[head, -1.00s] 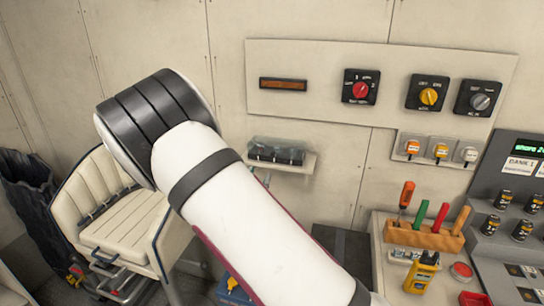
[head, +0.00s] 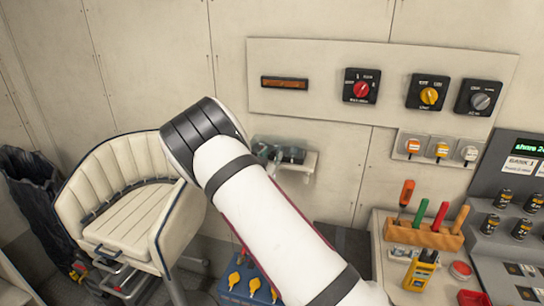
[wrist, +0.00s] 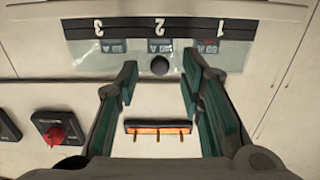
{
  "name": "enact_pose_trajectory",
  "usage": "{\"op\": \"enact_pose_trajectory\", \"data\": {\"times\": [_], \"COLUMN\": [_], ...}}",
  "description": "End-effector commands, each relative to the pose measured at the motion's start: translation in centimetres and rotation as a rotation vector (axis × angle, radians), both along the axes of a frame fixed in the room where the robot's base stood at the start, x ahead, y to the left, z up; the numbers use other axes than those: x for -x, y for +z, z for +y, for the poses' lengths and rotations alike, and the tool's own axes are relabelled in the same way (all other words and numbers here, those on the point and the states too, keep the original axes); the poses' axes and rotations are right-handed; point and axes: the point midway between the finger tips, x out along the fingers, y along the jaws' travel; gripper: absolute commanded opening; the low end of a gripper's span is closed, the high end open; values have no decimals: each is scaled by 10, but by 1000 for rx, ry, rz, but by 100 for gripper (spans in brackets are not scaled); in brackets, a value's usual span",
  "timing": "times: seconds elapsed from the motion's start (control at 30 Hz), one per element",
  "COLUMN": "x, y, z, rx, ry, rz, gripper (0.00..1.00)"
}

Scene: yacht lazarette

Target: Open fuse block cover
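The fuse block (head: 291,155) sits on a small wall shelf under the switch panel in the head view, partly hidden by my arm. A round dark knob (wrist: 160,65) is at the cover's edge. My gripper (wrist: 158,78) is open, with one finger on each side of the knob and visible gaps to it. In the head view its fingers are mostly hidden.
A wall panel (head: 410,55) with a red, a yellow and a grey rotary switch is above the shelf. An orange-lit bar (wrist: 158,130) shows between my fingers. A bench with a tool rack (head: 425,236) is at right, a cream seat (head: 125,220) at left.

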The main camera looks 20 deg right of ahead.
Motion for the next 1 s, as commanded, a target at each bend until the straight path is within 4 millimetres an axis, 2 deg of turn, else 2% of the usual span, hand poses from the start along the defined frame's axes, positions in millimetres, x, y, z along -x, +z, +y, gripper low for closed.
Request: {"op": "enact_pose_trajectory", "data": {"times": [0.4,0.57,1.0], "x": [-7,-7,-6], "y": [0,0,6], "z": [-5,-4,-10], "rx": [0,0,-23], "ry": [1,1,0], "rz": [0,0,27], "gripper": [35,0,0]}}
